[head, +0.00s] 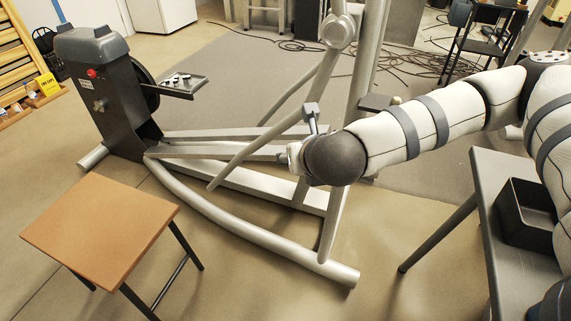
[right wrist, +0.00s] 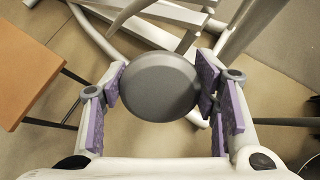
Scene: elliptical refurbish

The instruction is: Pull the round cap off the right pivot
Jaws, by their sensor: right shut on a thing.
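In the right wrist view, the round cap (right wrist: 160,86) is a smooth dark grey disc. It sits between the two purple-padded fingers of my right gripper (right wrist: 160,88), which is shut on its sides. Whether the cap still touches a pivot behind it cannot be told. In the head view, my right arm reaches in from the right, and its dark wrist hides most of the gripper and the cap. The elliptical trainer (head: 250,229) has a silver frame, with a round pivot joint (head: 338,31) at the upper middle. My left gripper is not in view.
A brown-topped small table (head: 98,222) stands at the front left. A grey table (head: 493,215) with a black open bin (head: 528,214) is at the right. Cables lie behind.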

